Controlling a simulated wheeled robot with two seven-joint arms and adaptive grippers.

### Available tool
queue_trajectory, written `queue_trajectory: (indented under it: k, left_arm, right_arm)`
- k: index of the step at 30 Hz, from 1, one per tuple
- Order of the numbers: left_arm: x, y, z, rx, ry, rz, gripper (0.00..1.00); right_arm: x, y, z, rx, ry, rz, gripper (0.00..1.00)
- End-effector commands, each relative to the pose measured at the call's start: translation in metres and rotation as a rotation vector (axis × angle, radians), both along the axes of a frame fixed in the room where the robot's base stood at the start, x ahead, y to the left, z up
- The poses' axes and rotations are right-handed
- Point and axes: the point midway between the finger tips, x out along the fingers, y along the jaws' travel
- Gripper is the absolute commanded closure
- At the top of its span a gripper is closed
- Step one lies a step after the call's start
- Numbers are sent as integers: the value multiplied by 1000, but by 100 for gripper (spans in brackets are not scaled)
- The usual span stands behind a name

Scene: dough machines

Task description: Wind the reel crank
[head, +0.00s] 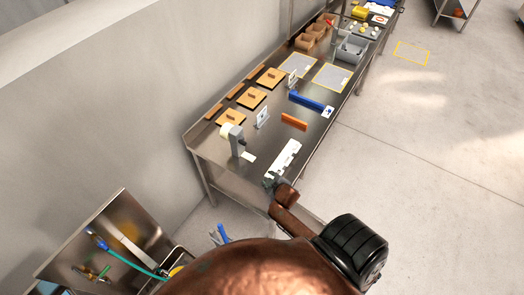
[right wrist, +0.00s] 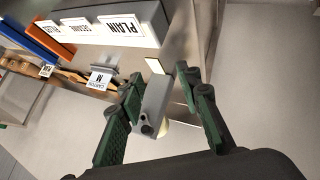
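The reel device (head: 237,142) is a grey upright body with a cream roll, standing near the close left end of the steel table. In the right wrist view the grey reel body (right wrist: 154,98) shows between my fingers, farther off, with part of the cream roll at its lower edge. Small dark round parts sit on its near end; I cannot tell which is the crank. My right gripper (head: 271,180) is by the table's front edge, beside the label box. In the right wrist view the gripper (right wrist: 158,80) is open, its green-padded fingers apart and empty. My left gripper is not in view.
The label box (head: 284,158), reading PLAIN, stands close to my right gripper. An orange bar (head: 294,121), a blue bar (head: 308,102), a card stand (head: 263,117) and wooden boards (head: 252,97) lie farther along the table. A sink unit (head: 125,235) stands at lower left.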

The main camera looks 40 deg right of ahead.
Motion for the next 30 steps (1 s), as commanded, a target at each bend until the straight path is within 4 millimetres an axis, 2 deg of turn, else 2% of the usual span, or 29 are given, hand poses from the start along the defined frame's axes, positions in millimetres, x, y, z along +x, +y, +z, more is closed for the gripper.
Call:
queue_trajectory:
  k: [1, 3, 9, 15, 20, 30]
  left_arm:
    - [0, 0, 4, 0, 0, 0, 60]
    - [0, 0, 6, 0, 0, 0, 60]
    - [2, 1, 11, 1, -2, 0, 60]
    - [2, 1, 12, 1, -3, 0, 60]
    - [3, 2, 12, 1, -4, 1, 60]
    - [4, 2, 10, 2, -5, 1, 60]
  right_arm:
    - [18, -11, 8, -40, -32, 28, 68]
    - [40, -22, 17, -90, -80, 71, 68]
    - [89, -46, 43, -211, -189, 181, 68]
    - [106, -52, 52, -251, -225, 221, 68]
    - [115, -49, 51, -251, -225, 221, 68]
    - [146, -39, 51, -249, -226, 220, 68]
